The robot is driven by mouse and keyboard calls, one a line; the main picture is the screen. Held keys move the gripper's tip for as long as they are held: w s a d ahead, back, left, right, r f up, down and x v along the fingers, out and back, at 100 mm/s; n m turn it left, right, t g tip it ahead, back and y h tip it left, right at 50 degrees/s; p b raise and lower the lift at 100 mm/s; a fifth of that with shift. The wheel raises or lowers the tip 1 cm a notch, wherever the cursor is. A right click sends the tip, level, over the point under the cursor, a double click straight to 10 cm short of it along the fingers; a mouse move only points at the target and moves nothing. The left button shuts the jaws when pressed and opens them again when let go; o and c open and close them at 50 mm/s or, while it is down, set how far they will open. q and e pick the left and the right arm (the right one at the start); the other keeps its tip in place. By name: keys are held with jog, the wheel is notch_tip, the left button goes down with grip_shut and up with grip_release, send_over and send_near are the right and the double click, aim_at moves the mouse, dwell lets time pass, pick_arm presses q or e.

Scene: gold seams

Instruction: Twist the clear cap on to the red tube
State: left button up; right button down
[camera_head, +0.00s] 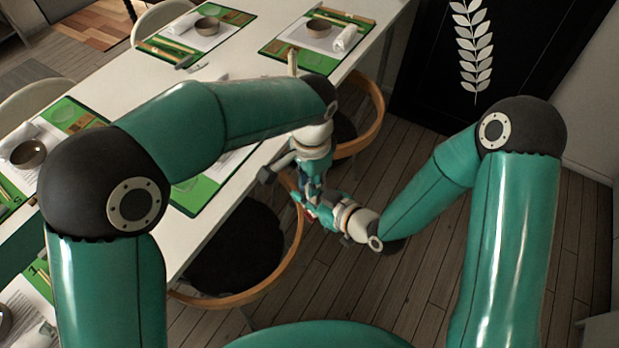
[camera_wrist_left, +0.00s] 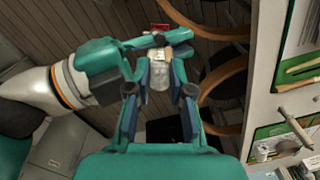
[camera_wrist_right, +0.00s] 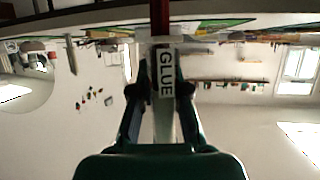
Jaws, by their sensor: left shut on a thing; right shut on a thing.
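The red tube (camera_wrist_right: 160,18) with a white GLUE label (camera_wrist_right: 165,75) is held between the fingers of my right gripper (camera_wrist_right: 162,68). Its red end (camera_wrist_left: 160,27) also shows beyond the right fingers in the left wrist view. My left gripper (camera_wrist_left: 161,62) is shut on the clear cap (camera_wrist_left: 159,76), which looks pale and see-through. The cap is roughly in line with the tube, close against its labelled part; I cannot tell whether they touch. In the head view my left gripper (camera_head: 313,188) is just above my right gripper (camera_head: 308,205), and both pieces are mostly hidden.
A white table (camera_head: 235,80) with green place mats, bowls and chopsticks lies to the left. The wooden floor (camera_head: 410,290) on the right is free.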

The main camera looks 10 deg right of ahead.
pick_arm(q)
jog(key=m, duration=0.4)
jog(key=shift+w, duration=0.1)
jog(key=m, duration=0.4)
jog(key=shift+w, duration=0.1)
jog(key=m, duration=0.4)
jog(key=shift+m, duration=0.3)
jog(key=m, duration=0.5)
jog(key=shift+w, duration=0.15)
jog(key=o, duration=0.7)
jog(key=shift+o, duration=0.2)
jog(key=shift+d+r, duration=0.1)
notch_tip(320, 180, up, 12)
jog(key=shift+d+f, duration=0.1)
jog(key=shift+f, duration=0.1)
